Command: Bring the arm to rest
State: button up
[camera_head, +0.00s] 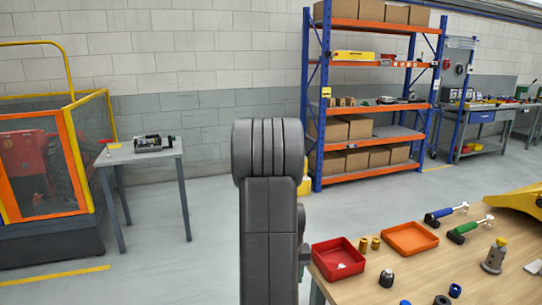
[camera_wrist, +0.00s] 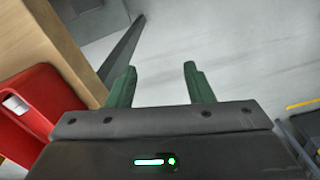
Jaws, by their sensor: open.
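My gripper (camera_wrist: 157,80) shows in the wrist view with its two green fingers spread apart and nothing between them. Past the fingertips there is grey floor and a dark table leg (camera_wrist: 122,48). In the head view my dark grey arm stands upright in the middle, and its links hide most of the gripper; only a small part shows at the arm's right side, beside the workbench edge. The wooden workbench (camera_head: 349,291) is at the lower right. A red tray (camera_head: 338,258) sits on its near left corner and also shows at the left of the wrist view (camera_wrist: 32,105).
An orange tray (camera_head: 410,238), brass cylinders (camera_head: 369,243), a blue-handled tool (camera_head: 440,214) and a green-handled tool (camera_head: 469,230) lie on the workbench. A shelf rack (camera_head: 375,119) stands behind. A small table (camera_head: 142,156) and a fenced orange cell (camera_head: 45,165) are left. Floor between is clear.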

jog(key=shift+m, duration=0.4)
jog(key=a+f, duration=0.1)
jog(key=a, duration=0.1)
jog(key=w+a+f, duration=0.1)
jog(key=a, duration=0.1)
jog(key=shift+f, duration=0.3)
jog(key=shift+r, duration=0.1)
